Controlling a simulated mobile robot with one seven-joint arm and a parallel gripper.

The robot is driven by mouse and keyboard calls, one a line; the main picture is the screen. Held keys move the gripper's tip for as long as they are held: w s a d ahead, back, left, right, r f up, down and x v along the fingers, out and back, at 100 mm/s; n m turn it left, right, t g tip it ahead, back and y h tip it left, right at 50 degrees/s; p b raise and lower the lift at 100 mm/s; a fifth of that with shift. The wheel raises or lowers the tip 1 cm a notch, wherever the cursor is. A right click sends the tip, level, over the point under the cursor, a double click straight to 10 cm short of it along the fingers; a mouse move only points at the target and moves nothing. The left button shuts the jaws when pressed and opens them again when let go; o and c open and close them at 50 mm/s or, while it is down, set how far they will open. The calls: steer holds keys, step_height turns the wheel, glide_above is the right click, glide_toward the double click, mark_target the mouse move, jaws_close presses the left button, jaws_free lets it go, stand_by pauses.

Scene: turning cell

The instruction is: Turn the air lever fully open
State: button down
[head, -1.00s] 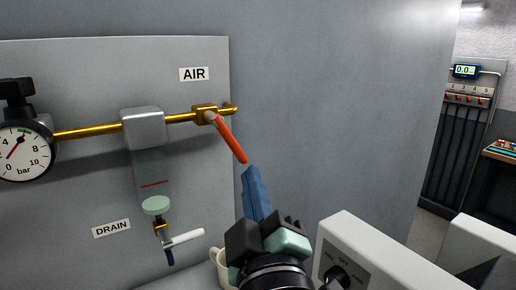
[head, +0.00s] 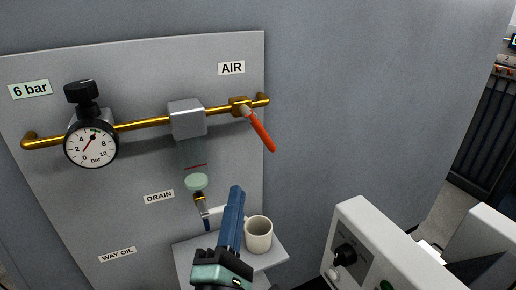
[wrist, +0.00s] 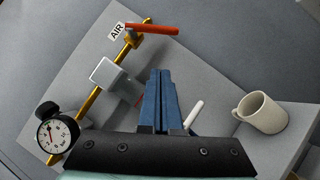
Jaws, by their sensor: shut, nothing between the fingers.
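The air lever (head: 260,130) is an orange-red handle on a brass valve under the AIR label (head: 231,68), at the right end of the brass pipe (head: 140,124). It slants down and to the right, away from the pipe's line. It also shows in the wrist view (wrist: 155,29), beyond my fingertips. My gripper (head: 237,190) is below the lever and apart from it, in front of the panel near the drain valve. In the wrist view its blue fingers (wrist: 160,75) are together with nothing between them. Nothing hides the lever.
A pressure gauge (head: 91,145) with a black knob is at the left of the pipe. A grey filter block (head: 187,118) with a clear bowl hangs mid-pipe. A cream mug (head: 258,236) stands on a small shelf beside my gripper. A white machine box (head: 365,245) is at lower right.

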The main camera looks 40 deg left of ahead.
mark_target(258, 129)
steer(key=w+a+r+p, duration=0.2)
steer(key=w+r+p, duration=0.1)
steer(key=w, duration=0.4)
steer(key=shift+w+a+r, duration=0.25)
steer(key=shift+w+a, duration=0.05)
steer(key=shift+w, duration=0.05)
steer(key=shift+f+n+b, duration=0.2)
steer(key=shift+n+b, duration=0.1)
steer(key=shift+b, duration=0.6)
steer(key=shift+w+d+r+y+b, duration=0.2)
steer(key=shift+y+b, duration=0.2)
steer(key=shift+b, duration=0.25)
